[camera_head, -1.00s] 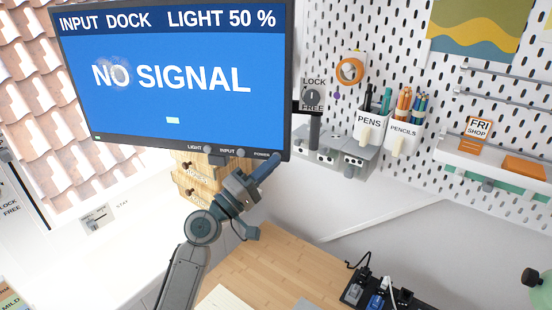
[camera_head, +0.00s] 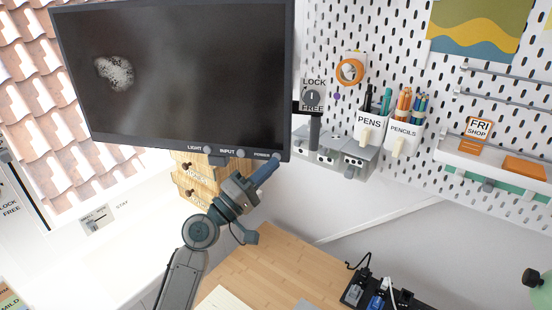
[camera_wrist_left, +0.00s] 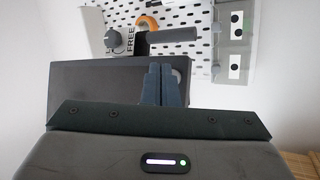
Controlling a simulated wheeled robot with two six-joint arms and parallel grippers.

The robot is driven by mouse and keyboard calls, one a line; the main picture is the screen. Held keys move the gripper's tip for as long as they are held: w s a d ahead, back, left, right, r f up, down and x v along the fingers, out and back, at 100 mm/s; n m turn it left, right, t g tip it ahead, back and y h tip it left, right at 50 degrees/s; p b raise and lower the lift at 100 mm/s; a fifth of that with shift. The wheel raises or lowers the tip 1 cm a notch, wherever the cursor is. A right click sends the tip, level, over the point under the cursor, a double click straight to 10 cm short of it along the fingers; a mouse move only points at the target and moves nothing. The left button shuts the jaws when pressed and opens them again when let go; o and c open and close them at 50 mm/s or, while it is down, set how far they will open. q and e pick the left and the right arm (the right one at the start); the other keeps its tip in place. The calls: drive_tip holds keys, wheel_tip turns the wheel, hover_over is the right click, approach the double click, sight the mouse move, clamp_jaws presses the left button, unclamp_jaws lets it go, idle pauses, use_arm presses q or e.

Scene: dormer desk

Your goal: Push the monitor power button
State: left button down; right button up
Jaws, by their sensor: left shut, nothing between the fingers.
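The monitor (camera_head: 180,70) has a dark screen with a pale speckled smudge at left. Its lower bezel has buttons labelled LIGHT (camera_head: 207,149), INPUT (camera_head: 240,152) and POWER (camera_head: 277,156), the last at the right corner. My left gripper (camera_head: 270,167) is shut and empty, with its tips just below the power button. I cannot tell whether they touch it. In the left wrist view, the closed fingers (camera_wrist_left: 161,85) stand in front of the monitor (camera_wrist_left: 95,85), beside a pale round button (camera_wrist_left: 176,75). My right gripper is not in view.
A wooden drawer box (camera_head: 190,180) stands behind and below the monitor. A lock knob (camera_head: 312,97), a pens cup (camera_head: 369,126) and a pencils cup (camera_head: 403,134) are on the pegboard to the right. A power strip (camera_head: 380,294) lies on the wooden desk (camera_head: 265,265).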

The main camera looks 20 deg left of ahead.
use_arm(q)
drive_tip(key=s, duration=0.6)
drive_tip(key=shift+d, duration=0.3)
idle(1.0)
